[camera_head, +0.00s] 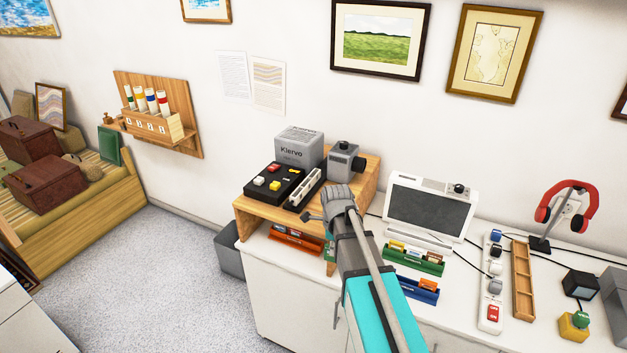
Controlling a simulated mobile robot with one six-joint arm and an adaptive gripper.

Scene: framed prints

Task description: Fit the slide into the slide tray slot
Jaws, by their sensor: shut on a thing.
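My arm reaches up from the bottom centre to the front of the wooden stand. My gripper (314,216) is at its far end, small and partly hidden by my own wrist. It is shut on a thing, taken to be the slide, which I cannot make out. A narrow light tray with a row of slots (306,188), which looks like the slide tray, lies on the stand just beyond my gripper. I cannot tell whether the held thing touches it. A black board with red, yellow and white pieces (275,184) lies to its left.
The wooden stand (244,208) also holds a grey Klervo box (299,146) and a grey projector-like device (343,161). Orange, green (413,262) and blue (417,291) racks, a tilted screen (430,208) and a power strip (491,315) crowd the white counter.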

